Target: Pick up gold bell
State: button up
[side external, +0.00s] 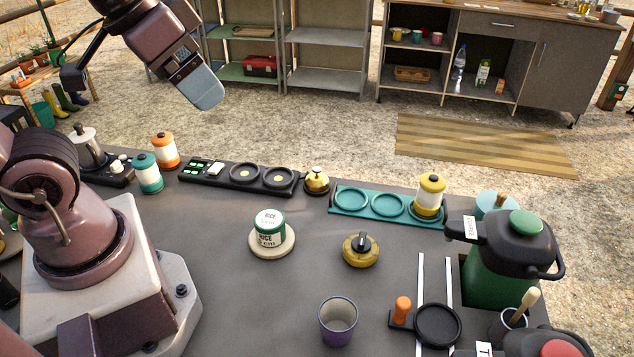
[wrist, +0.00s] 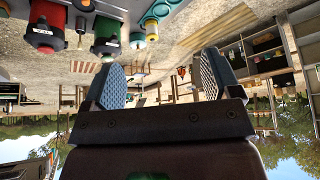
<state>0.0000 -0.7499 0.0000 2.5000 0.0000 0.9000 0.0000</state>
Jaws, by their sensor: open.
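The gold bell (side external: 317,181) stands on the grey table near its far edge, just right of the black tray's end. It has a small knob on top and a dark base. My gripper (side external: 207,92) is raised high at the upper left in the side view, well above and left of the bell, and apart from it. In the wrist view the two blue pads of my gripper (wrist: 162,76) stand wide apart with nothing between them. I cannot make out the bell in the wrist view.
A black tray (side external: 212,176) with round recesses lies left of the bell; a teal tray (side external: 400,213) with a yellow-lidded jar (side external: 430,194) lies right. A rice tin (side external: 269,226), a yellow round item (side external: 360,251) and a purple cup (side external: 338,322) stand nearer. Table between them is clear.

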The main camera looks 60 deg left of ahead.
jog(key=w+f+m+g+y, duration=0.3)
jog(key=w+f+m+y, duration=0.25)
jog(key=w+f, duration=0.4)
jog(key=w+f+m+g+y, duration=0.4)
jog(key=w+f+m, duration=0.25)
jog(key=w, duration=0.55)
jog(key=m+t+y, duration=0.1)
jog(key=m+y, duration=0.3)
jog(key=m, duration=0.2)
send_near(318, 173)
jog(key=x, duration=0.8)
jog(key=shift+s+a+f, duration=0.15)
jog(key=shift+a, duration=0.1)
jog(key=c, duration=1)
jog(key=shift+c, duration=0.2)
